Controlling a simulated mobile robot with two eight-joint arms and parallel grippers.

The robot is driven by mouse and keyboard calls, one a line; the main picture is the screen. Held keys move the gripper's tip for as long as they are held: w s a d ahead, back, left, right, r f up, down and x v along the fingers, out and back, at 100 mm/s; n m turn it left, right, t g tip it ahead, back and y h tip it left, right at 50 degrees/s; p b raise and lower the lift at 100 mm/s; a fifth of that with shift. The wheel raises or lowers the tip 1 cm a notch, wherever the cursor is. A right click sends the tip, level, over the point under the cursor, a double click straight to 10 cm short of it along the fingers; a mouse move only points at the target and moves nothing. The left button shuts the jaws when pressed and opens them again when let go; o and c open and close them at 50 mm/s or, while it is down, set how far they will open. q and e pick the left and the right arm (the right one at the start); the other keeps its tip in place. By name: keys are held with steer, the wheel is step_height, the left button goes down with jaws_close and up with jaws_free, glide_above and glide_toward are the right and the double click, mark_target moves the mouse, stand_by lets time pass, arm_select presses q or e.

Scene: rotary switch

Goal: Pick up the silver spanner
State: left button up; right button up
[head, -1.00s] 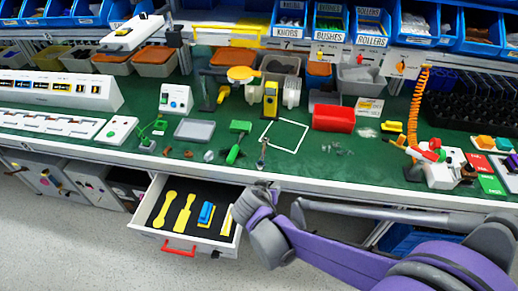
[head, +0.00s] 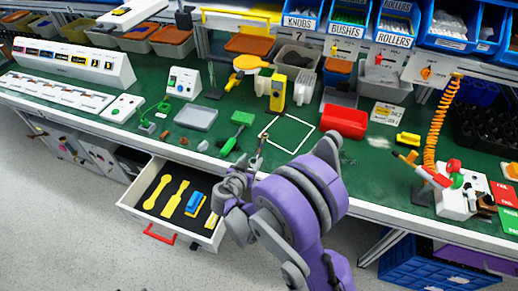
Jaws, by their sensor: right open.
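The silver spanner (head: 259,148) appears as a small, thin, greyish shape near the front edge of the green worktop, just below the white square outline. Its lower end is close to my right gripper, and it is too small to make out in detail. My right gripper (head: 247,168) is open at the bench's front edge, just below the spanner. The grey wrist and purple arm hide part of the bench edge. I cannot tell whether the fingers touch the spanner. My left gripper is not in view.
An open drawer (head: 135,203) with yellow tools and a blue-and-yellow item juts out left of my right gripper. A green-handled tool (head: 238,130) lies left of the spanner. A red bin (head: 344,121) stands to the right. The white-outlined square (head: 290,134) is empty.

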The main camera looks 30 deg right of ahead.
mark_target(260, 147)
steer(key=x, duration=1)
steer(key=shift+w+a+p, duration=0.1)
steer(key=shift+w+p, duration=0.15)
steer(key=shift+p, duration=0.15)
jaws_close()
